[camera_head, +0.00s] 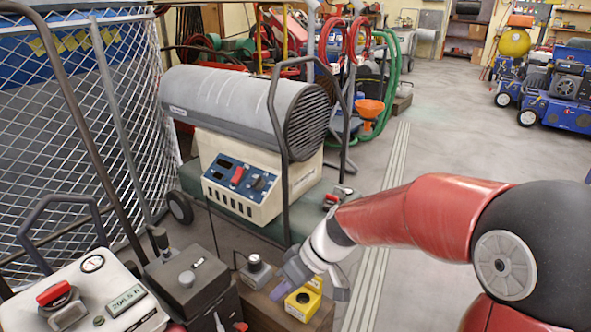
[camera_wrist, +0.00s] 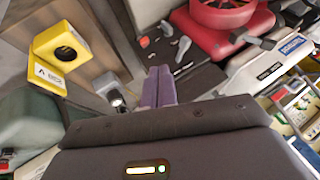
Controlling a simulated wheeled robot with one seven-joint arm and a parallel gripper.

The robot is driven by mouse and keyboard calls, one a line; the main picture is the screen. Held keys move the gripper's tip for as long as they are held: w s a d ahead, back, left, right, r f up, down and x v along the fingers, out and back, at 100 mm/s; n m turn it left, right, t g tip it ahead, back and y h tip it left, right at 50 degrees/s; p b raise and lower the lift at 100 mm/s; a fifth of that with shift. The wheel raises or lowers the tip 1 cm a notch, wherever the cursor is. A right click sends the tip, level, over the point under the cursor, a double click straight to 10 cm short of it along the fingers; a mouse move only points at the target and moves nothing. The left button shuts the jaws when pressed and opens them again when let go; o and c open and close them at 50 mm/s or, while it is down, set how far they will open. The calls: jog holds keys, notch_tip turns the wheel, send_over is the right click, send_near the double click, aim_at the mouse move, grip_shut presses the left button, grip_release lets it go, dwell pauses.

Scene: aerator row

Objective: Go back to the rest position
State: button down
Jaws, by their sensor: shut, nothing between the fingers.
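My arm reaches in from the right of the head view, red and black. My gripper (camera_head: 280,291) is shut and empty, low over the wooden box at the bottom centre. In the wrist view its purple fingers (camera_wrist: 158,86) lie together with nothing between them. A yellow block with a round dark hole (camera_head: 303,300) stands just right of the fingers in the head view. The yellow block also shows at the upper left of the wrist view (camera_wrist: 62,56), apart from the fingers.
A grey box with a knob (camera_head: 255,270) stands left of the gripper. A grey heater (camera_head: 245,108) on a wheeled frame stands behind. A control panel (camera_head: 85,295) is at the lower left, beside a mesh fence (camera_head: 70,120). Open floor (camera_head: 470,140) lies at the right.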

jog(key=s+d+r+m+t+h+p, duration=0.3)
jog(key=s+d+r+m+p, duration=0.1)
jog(key=d+r, duration=0.5)
jog(key=s+d+r+m+t+h+p, duration=0.3)
jog(key=s+d+r+m, duration=0.3)
jog(key=s+d+r, duration=0.3)
jog(key=shift+s+d+r+h+p, duration=0.15)
jog(key=shift+s+d+h+p, duration=0.15)
jog(key=shift+d+h+p, duration=0.4)
jog(key=shift+d, duration=0.1)
